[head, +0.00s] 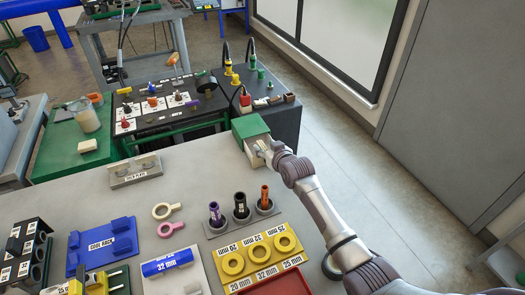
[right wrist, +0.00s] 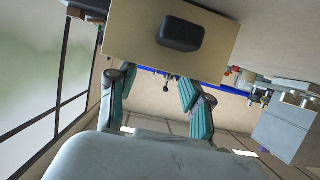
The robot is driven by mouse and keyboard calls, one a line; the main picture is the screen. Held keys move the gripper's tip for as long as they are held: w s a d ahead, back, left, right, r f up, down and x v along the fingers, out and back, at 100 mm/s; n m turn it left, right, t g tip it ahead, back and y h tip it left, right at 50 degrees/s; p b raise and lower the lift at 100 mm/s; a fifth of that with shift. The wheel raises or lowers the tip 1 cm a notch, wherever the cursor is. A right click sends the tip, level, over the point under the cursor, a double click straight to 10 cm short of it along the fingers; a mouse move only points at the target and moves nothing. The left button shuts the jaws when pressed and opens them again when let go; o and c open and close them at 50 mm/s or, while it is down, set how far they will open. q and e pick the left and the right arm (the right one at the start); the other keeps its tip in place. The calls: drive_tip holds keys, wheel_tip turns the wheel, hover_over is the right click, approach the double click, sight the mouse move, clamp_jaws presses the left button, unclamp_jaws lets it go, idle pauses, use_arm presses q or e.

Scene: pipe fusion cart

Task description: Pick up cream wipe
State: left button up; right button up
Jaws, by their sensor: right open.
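A small cream block (head: 87,145), which may be the cream wipe, lies on the green mat (head: 60,165) at the left in the head view, far from my right gripper. My right gripper (head: 258,150) is at the front of a green-topped box (head: 250,126) at the far right corner of the grey table. In the right wrist view its two teal fingers (right wrist: 159,98) are spread with nothing between them. Beyond them is a tan face (right wrist: 215,38) with a dark rounded patch (right wrist: 181,33), probably the box. Whether the fingers touch it is unclear. My left gripper is not in view.
A grey holder (head: 135,172) stands left of the box. A black cart (head: 268,118) stands behind the box. Floor at the right is clear.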

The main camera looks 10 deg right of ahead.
sight(262, 144)
drive_tip(key=shift+x, duration=1.95)
drive_tip(key=c, duration=0.9)
